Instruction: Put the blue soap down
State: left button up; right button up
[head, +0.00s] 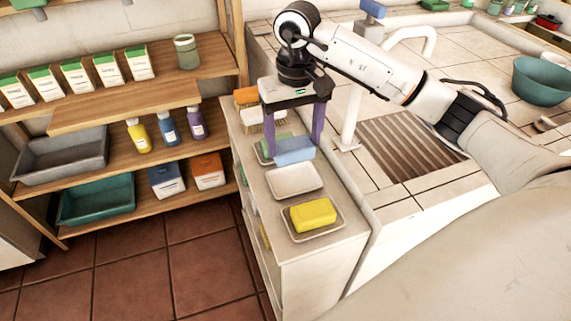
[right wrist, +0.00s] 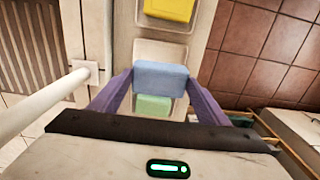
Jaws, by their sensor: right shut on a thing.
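My right gripper (head: 296,142) is shut on the blue soap (head: 294,151), a light blue block held between its two purple fingers. In the right wrist view the soap (right wrist: 160,78) sits between the fingertips. The soap is over the narrow shelf top, between an empty white dish (head: 294,181) and a dish with green soap (head: 275,144). I cannot tell exactly how high it is held. The yellow soap (head: 313,213) lies on the nearest dish. In the right wrist view the green soap (right wrist: 153,106) shows partly behind the blue one. My left gripper is not in view.
Brushes (head: 248,97) lie at the far end of the shelf top. A white faucet post (head: 351,118) stands close on the right, beside the slatted drain (head: 410,148). Wooden shelves (head: 150,112) with bottles, boxes and trays stand to the left, with tiled floor between.

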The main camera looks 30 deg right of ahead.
aim_at(295, 147)
jog(key=f, duration=0.4)
jog(key=shift+s, duration=0.3)
notch_tip(295, 147, down, 4)
jog(key=shift+r, duration=0.15)
jog(key=shift+f, duration=0.25)
jog(key=o, duration=1.5)
jog(key=shift+c, duration=0.2)
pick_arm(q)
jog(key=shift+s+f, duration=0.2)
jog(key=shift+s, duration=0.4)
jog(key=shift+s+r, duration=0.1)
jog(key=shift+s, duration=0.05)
pick_arm(e)
jog(key=shift+r, duration=0.1)
